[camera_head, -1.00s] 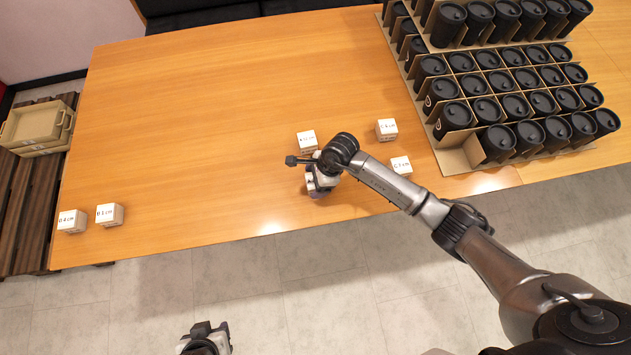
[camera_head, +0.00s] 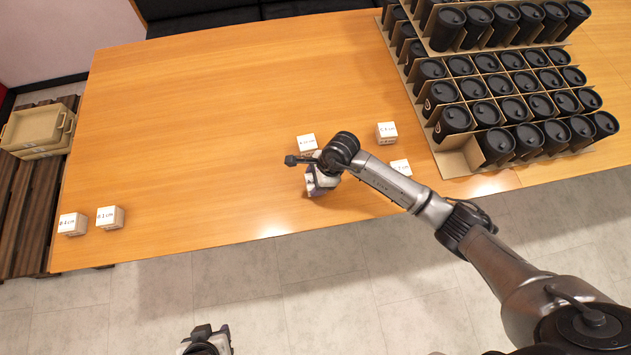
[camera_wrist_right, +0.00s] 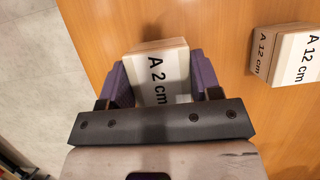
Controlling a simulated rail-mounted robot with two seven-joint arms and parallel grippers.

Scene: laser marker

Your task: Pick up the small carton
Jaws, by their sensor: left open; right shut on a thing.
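I cannot tell whether the carton touches the table. A second carton (camera_head: 307,144), marked "A 12 cm" in the wrist view (camera_wrist_right: 285,55), stands just beyond it. My left gripper (camera_head: 207,338) is open and empty, off the table's front edge at the bottom.
Two cartons (camera_head: 387,133) (camera_head: 400,167) stand right of my right gripper, the nearer partly behind the arm. Two more (camera_head: 72,224) (camera_head: 109,217) stand at the table's front left. A divided cardboard holder (camera_head: 455,163) with many black cups fills the right. The table's (camera_head: 200,120) middle is clear.

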